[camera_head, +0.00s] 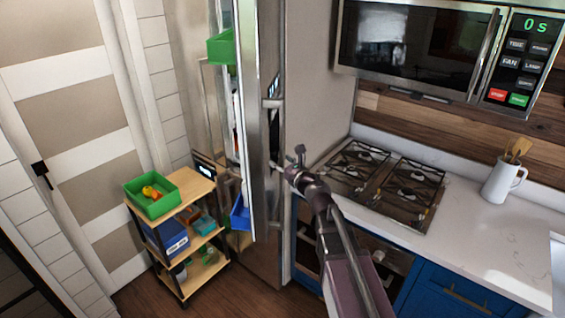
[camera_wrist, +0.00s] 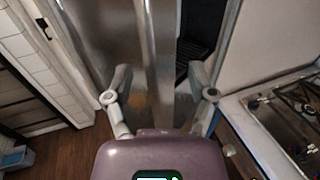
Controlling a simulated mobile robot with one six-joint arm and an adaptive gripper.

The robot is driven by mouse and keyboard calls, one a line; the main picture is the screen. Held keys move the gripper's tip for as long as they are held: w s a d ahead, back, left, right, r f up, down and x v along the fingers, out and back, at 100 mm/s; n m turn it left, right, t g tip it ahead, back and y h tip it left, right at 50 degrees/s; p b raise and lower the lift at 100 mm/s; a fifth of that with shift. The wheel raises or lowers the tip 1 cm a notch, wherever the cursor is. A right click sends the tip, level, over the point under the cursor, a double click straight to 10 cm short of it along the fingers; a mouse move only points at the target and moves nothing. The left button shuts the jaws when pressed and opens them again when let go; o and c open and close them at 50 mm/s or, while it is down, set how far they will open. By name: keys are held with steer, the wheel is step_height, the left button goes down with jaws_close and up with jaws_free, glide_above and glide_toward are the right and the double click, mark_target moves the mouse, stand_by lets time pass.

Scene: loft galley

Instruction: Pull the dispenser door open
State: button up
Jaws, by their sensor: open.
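The tall steel door (camera_head: 263,200) stands open, seen nearly edge-on in the head view, with bins on its left-hand side. I take it to be the dispenser door, but no dispenser shows clearly. Its upright handle (camera_head: 275,125) is on the right-facing side. My gripper (camera_head: 284,168) is at the lower part of this handle side. In the wrist view my gripper (camera_wrist: 160,75) has its two fingers spread, with the upright steel door (camera_wrist: 130,35) and a narrow vertical bar between and beyond them. I cannot tell whether either finger touches it.
A wooden trolley (camera_head: 205,188) with a green bin (camera_head: 150,205) stands left of the door. A green bin (camera_head: 221,48) and a blue bin (camera_head: 240,214) sit by the door. The gas hob (camera_head: 385,185) and counter (camera_head: 460,235) lie right. Floor (camera_head: 240,290) shows in front.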

steer(key=shift+s, duration=0.1)
steer(key=v, duration=0.7)
steer(key=shift+s+d, duration=0.1)
steer(key=shift+d, duration=0.05)
stand_by(0.4)
